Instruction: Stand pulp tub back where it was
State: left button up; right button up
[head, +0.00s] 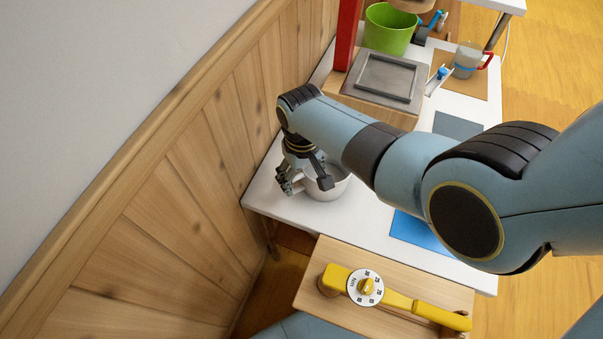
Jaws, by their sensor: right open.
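A pale grey-white round tub (328,190), which may be the pulp tub, stands upright on the white table at its wall-side corner. My right gripper (306,183) is open, pointing down at the tub's left side. One finger is at the outer left of the tub and the other is over its opening; I cannot tell whether they touch the wall. The arm and gripper hide part of the tub and its contents. My left gripper is not in view.
A blue mat (423,232) lies on the white table (374,217), right of the tub. A yellow-handled tool with a round dial (365,287) rests on a wooden board (322,262). Behind are a grey tray (386,78), a green bucket (389,30) and a jug (466,62).

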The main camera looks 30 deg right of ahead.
jog(key=shift+d, duration=0.25)
jog(key=shift+a, duration=0.35)
jog(key=shift+r, duration=0.1)
dwell(0.5)
jog(key=shift+r+p, duration=3.9)
jog(key=shift+p, duration=0.4)
notch_tip(320, 180, up, 12)
